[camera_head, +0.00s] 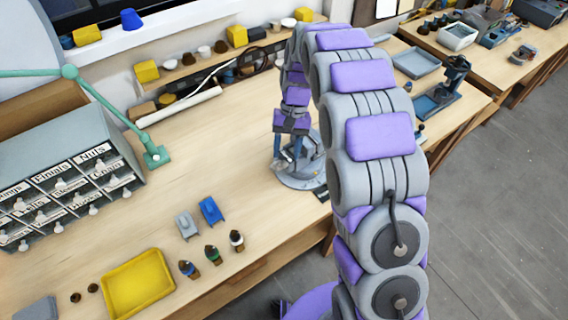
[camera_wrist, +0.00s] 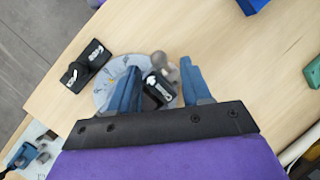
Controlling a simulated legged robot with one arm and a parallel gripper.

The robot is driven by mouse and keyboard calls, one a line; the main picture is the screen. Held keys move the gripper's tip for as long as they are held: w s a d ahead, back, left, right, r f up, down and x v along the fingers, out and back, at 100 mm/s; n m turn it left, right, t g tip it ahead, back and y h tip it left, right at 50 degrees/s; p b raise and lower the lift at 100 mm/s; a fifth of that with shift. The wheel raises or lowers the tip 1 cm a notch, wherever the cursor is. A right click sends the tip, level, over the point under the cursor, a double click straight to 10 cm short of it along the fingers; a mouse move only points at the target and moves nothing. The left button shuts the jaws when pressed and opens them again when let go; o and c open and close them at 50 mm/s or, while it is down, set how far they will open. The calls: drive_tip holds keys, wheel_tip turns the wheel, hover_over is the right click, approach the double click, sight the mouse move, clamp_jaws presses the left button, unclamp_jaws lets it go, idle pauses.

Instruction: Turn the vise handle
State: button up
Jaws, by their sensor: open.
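The vise (camera_head: 302,180) stands on a round grey base near the front edge of the workbench, partly hidden behind my arm. My gripper (camera_head: 287,158) points down over it with its two blue fingers apart. In the wrist view the pale round base (camera_wrist: 106,94) lies beneath the open fingers of my gripper (camera_wrist: 161,68). A grey, rounded part (camera_wrist: 160,62), perhaps the vise handle, shows between the fingers, next to a black and white part (camera_wrist: 158,90). I cannot tell whether the fingers touch it. A black block (camera_wrist: 86,66) lies at the left of the base.
A drawer cabinet (camera_head: 68,180) and a green lamp arm (camera_head: 105,108) stand at the left. The bench between cabinet and vise is largely clear.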

sight(284, 164)
drive_tip(key=shift+x, duration=2.55)
drive_tip(key=shift+c, duration=0.4)
clamp_jaws()
